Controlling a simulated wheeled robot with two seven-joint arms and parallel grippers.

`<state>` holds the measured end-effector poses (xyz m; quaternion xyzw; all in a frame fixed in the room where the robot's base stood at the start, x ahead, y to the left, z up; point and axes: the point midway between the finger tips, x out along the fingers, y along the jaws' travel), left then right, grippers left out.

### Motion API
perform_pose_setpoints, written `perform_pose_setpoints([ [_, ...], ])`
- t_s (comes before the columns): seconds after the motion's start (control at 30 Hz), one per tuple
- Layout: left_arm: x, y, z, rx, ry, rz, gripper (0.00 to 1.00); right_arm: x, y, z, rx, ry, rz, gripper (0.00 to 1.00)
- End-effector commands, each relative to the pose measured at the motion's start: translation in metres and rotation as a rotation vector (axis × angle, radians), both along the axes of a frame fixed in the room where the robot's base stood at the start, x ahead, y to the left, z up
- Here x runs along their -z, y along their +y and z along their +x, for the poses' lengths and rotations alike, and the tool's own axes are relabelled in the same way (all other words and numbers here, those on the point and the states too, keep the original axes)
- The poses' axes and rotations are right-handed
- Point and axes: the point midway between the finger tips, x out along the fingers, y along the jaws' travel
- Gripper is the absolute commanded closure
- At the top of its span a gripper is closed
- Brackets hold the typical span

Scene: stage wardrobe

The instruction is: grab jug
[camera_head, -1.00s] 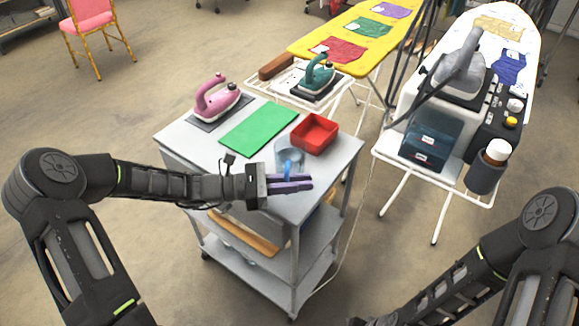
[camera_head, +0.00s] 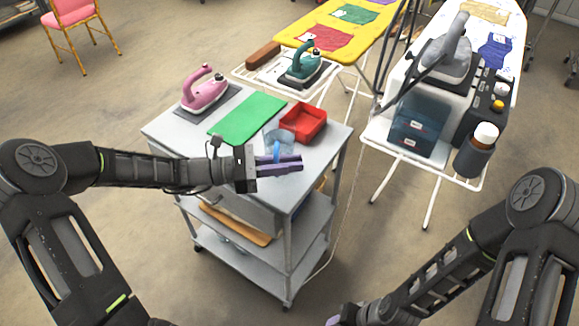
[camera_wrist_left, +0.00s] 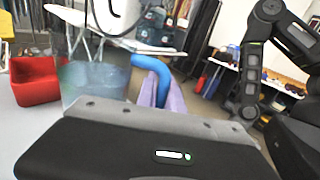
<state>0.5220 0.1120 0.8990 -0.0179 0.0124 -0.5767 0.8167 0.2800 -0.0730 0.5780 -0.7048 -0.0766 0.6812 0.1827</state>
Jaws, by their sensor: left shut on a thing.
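A clear bluish jug (camera_head: 284,138) with a blue handle stands at the near right part of the grey cart's top (camera_head: 180,140), close to the red tray. In the left wrist view the jug (camera_wrist_left: 92,80) is left of its curved blue handle (camera_wrist_left: 150,63). My left gripper (camera_head: 280,165), with purple fingers, is shut on the handle; the fingers partly hide it. I cannot tell whether the jug's base touches the cart. My right gripper (camera_head: 338,319) shows only as a sliver at the bottom edge.
The red tray (camera_head: 303,137) is just beside the jug. A green mat (camera_head: 248,117) and pink iron (camera_head: 203,94) lie farther back. A steam station (camera_head: 420,125) and a bottle in a holder (camera_head: 475,158) are to the right.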

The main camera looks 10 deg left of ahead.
Motion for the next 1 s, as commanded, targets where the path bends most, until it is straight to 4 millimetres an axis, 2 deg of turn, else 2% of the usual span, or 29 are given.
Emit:
perform_pose_setpoints([
  [0.5,-0.050,0.000,0.000,0.001,-0.005,0.002,1.00,-0.002,0.000,0.000,0.000,0.000,0.000,0.64],
  [0.7,-0.064,0.000,0.000,0.000,-0.004,0.001,1.00,-0.002,0.000,0.000,0.000,0.000,0.000,0.64],
  [1.0,-0.074,0.000,0.000,0.000,-0.002,0.000,1.00,-0.003,0.000,0.000,0.000,0.000,0.000,0.64],
])
